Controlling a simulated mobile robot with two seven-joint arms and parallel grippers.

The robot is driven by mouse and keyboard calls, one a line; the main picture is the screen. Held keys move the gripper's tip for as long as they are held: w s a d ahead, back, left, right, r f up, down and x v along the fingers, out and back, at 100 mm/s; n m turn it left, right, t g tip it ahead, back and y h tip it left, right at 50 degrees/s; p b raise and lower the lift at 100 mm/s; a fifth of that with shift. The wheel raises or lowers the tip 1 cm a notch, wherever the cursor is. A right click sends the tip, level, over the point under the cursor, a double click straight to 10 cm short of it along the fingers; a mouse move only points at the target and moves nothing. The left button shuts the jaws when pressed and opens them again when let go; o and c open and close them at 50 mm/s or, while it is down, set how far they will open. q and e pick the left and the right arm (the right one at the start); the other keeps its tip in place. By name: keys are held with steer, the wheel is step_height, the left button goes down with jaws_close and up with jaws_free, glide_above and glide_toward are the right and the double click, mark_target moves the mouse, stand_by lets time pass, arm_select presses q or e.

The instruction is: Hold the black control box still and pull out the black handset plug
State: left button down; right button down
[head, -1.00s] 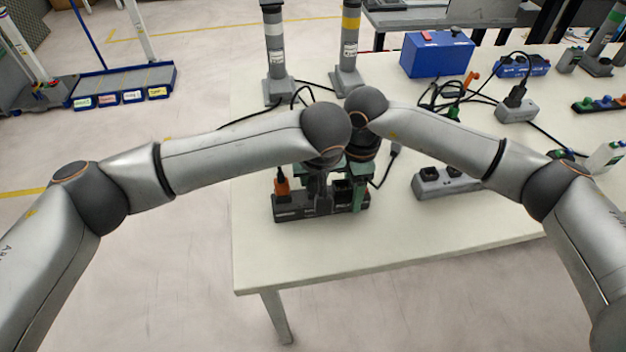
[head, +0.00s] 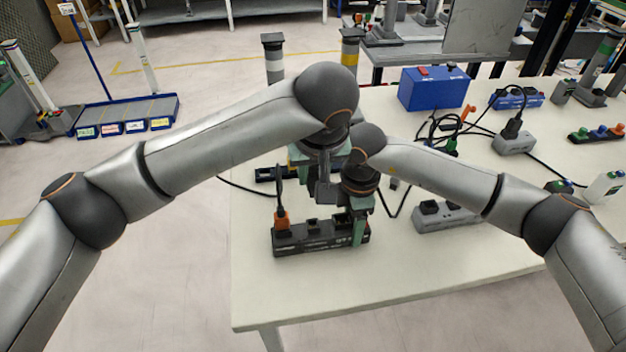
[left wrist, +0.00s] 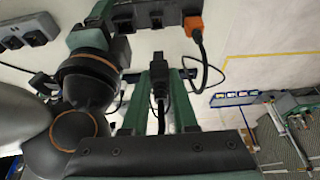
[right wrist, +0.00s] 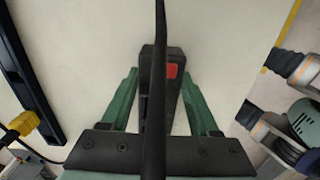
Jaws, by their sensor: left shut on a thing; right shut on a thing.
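The black control box (head: 290,242) sits on the table, with an orange plug (head: 282,221) in its left end. My right gripper (head: 357,228) is shut on the right end of the box. The right wrist view shows the box's narrow end with a red switch (right wrist: 172,71) between the green fingers. My left gripper (head: 325,188) is above the box, shut on the black handset plug (left wrist: 158,84). In the left wrist view the plug is apart from the box (left wrist: 150,13). Its black cable (right wrist: 158,35) crosses in front of the right wrist camera.
A grey socket block (head: 446,217) lies right of the box. Behind are a blue box (head: 432,92), tangled black cables and another grey block (head: 514,143). The table in front of the control box is clear.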

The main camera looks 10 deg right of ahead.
steer(key=shift+c, duration=0.2)
jaws_free()
step_height(320, 180, up, 7)
steer(key=shift+r, duration=0.3)
